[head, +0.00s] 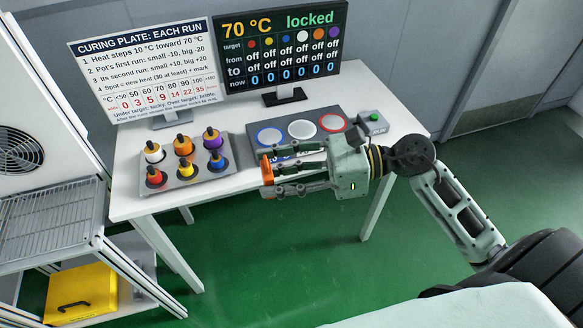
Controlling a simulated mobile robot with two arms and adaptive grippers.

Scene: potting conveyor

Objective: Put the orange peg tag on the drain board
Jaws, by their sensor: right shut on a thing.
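My right gripper (270,173) reaches in from the right, over the front edge of the white table. It is shut on a small orange piece (265,168), which I take to be the orange peg tag. The fingers hide part of it. A ridged grey metal board (48,222) at the far left looks like the drain board. Its visible top is bare, and it is well to the left of my right gripper. My left gripper is out of view.
A grey tray (222,178) of several coloured pots stands on the white table (130,201), left of the gripper. Behind the gripper is a plate with round spots (302,129) and a green-button box (373,122). Two screens stand at the back. A yellow case (80,294) is low at left.

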